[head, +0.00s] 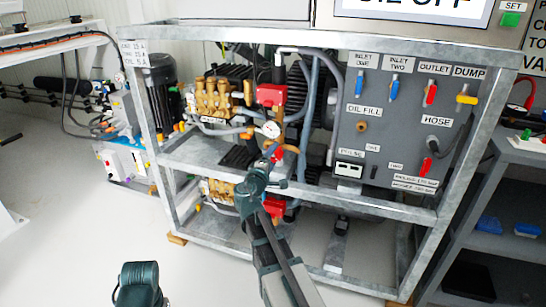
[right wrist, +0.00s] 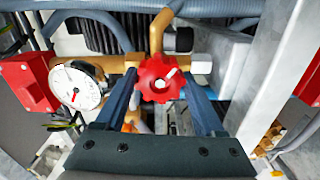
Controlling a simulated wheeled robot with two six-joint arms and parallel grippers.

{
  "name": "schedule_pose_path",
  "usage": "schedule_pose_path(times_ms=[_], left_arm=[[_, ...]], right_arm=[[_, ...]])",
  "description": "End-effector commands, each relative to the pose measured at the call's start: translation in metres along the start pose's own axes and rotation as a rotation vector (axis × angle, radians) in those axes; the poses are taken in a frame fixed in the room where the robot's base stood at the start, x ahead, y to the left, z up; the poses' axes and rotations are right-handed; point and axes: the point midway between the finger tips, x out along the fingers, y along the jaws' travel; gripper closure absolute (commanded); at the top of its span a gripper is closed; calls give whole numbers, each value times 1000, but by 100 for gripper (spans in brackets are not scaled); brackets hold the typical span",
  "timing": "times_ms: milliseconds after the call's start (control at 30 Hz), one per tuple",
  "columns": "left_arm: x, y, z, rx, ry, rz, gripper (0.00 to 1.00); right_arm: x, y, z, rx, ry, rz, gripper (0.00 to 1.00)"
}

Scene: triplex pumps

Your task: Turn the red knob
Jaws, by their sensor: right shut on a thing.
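The red knob (right wrist: 160,80) is a lobed handwheel on a brass fitting, seen large in the right wrist view. In the head view it shows as a small red spot (head: 278,153) on the pump frame. My right gripper (right wrist: 161,85) has one finger on each side of the knob and is shut on it. In the head view my right gripper (head: 268,160) reaches up from below and partly hides the knob.
A white pressure gauge (right wrist: 76,87) sits close left of the knob; red blocks flank the area. Grey metal frame bars (head: 300,180) surround the pumps. A panel (head: 385,130) with blue, red and yellow valve handles stands to the right.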

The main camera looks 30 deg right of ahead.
Motion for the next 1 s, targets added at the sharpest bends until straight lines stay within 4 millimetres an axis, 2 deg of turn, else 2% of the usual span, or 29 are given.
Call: schedule_pose_path(times_ms=[400, 967, 1000], left_arm=[[0, 0, 0, 0, 0, 0, 51], [0, 0, 0, 0, 0, 0, 51], [0, 0, 0, 0, 0, 0, 51]], right_arm=[[-1, -1, 1, 171, -1, -2, 85], [-1, -1, 1, 194, -1, -2, 85], [-1, -1, 1, 193, -1, -2, 22]])
